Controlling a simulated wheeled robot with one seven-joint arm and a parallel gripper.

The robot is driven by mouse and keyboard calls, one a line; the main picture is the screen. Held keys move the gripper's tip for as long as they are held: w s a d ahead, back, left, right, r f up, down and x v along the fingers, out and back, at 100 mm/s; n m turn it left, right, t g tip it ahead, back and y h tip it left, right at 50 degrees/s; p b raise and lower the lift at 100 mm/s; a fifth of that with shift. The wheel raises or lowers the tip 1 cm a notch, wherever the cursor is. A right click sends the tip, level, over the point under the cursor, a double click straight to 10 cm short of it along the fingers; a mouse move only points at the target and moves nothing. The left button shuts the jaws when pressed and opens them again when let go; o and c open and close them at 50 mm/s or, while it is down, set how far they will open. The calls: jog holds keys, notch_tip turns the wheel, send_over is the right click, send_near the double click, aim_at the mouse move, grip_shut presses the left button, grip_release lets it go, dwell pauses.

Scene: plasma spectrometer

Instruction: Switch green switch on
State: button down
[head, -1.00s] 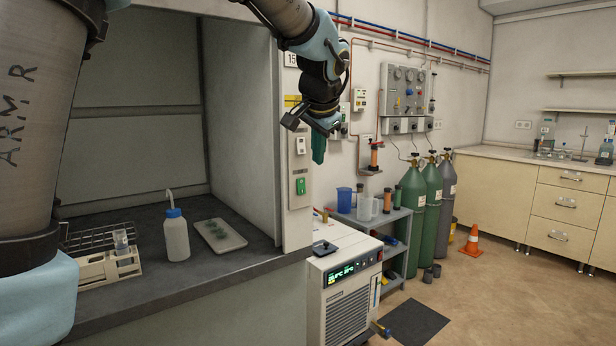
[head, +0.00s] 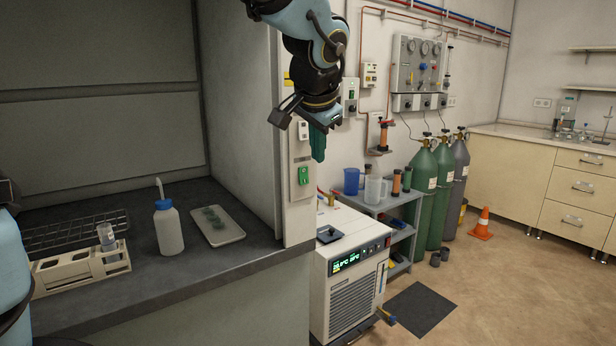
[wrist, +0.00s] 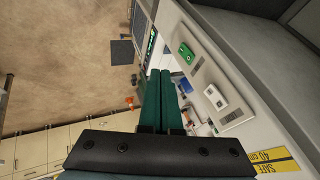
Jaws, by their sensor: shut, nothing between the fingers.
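The green switch (head: 304,176) sits on a pale plate on the front post of the fume hood, below a white switch (head: 303,131). In the wrist view the green switch (wrist: 187,52) is up and to the right of the fingertips, with the white switch (wrist: 215,97) nearer. My gripper (head: 318,158) has green fingers, shut and empty, pointing down. In the head view it hangs just right of the post, slightly above the green switch's height. In the wrist view the fingers (wrist: 166,75) lie side by side, apart from the switch.
The fume hood bench holds a wash bottle (head: 168,228), a tray (head: 217,228) and a tube rack (head: 82,268). A chiller (head: 350,265) stands below the post. A shelf cart (head: 396,214) and gas cylinders (head: 424,190) stand to the right. Open floor lies at the right.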

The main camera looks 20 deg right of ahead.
aim_at(306, 177)
jog(key=shift+w+d+f+p, duration=0.3)
jog(key=shift+w+f+p, duration=0.25)
jog(key=shift+w+f, duration=0.9)
jog(key=shift+w+d+f+p, duration=0.3)
jog(key=shift+w+f+p, duration=0.25)
jog(key=shift+w+f, duration=0.9)
jog(key=shift+w+d+f+p, duration=0.3)
jog(key=shift+w+f+p, duration=0.25)
jog(key=shift+w+f, duration=0.85)
jog(key=shift+w, duration=0.15)
jog(key=shift+w+f, duration=0.1)
jog(key=shift+w, duration=0.1)
